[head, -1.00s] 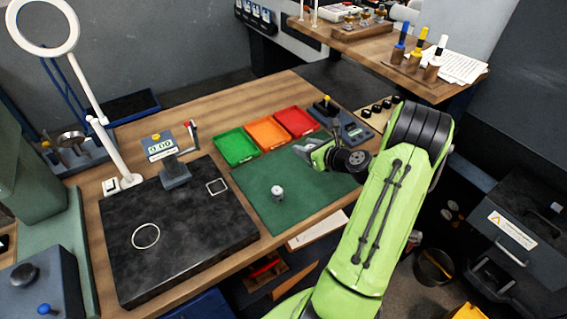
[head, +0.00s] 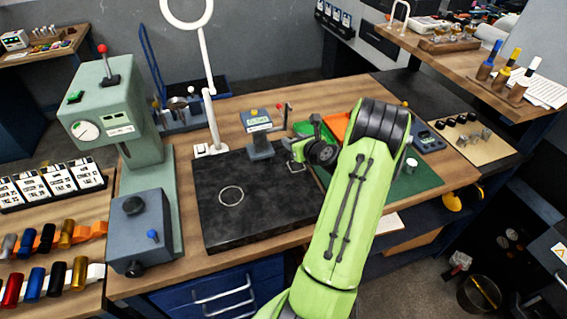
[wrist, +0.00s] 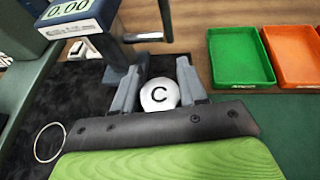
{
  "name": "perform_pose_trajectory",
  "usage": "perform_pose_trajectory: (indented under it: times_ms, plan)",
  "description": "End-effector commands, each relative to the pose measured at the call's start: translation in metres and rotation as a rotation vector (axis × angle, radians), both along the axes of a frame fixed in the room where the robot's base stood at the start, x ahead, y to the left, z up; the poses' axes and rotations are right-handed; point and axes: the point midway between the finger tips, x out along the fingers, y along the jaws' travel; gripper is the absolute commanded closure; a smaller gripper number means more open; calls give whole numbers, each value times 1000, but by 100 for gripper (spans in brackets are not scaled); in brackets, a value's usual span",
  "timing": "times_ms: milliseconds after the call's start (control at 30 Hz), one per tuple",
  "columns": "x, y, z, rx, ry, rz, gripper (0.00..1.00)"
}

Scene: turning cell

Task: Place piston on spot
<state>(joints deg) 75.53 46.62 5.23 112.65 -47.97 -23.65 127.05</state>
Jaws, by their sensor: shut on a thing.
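My gripper (head: 297,151) is shut on a piston (wrist: 159,95), a pale round part with a black letter C on its top, seen between the two fingers in the wrist view. In the head view the piston cannot be made out. The gripper is above the right part of the black plate (head: 262,215), near the green mat. A white ring outline (head: 231,204) is on the plate left of the gripper; it also shows at the left in the wrist view (wrist: 37,153). A white square outline (head: 290,168) lies close below the gripper, partly covered.
A digital height gauge (head: 259,141) stands just behind the gripper on the left. A white cylinder (head: 411,166) stands on the green mat (head: 425,180). A green tray (wrist: 240,58) and an orange tray (wrist: 293,55) lie right. The plate around the ring is clear.

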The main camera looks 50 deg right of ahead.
Motion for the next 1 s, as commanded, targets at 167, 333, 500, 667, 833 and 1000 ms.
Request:
perform_pose_trajectory:
  times_ms: [167, 333, 500, 667, 833, 1000]
  plan:
    - [1, 0, -32, 0, -2, 1, 91]
    - [1, 1, -61, 2, -2, 1, 91]
    - [1, 0, -65, -2, -2, 3, 91]
    - [1, 1, -67, -2, -2, 3, 91]
    - [1, 1, -68, -2, -1, 3, 42]
    - [1, 1, -68, -2, -1, 3, 33]
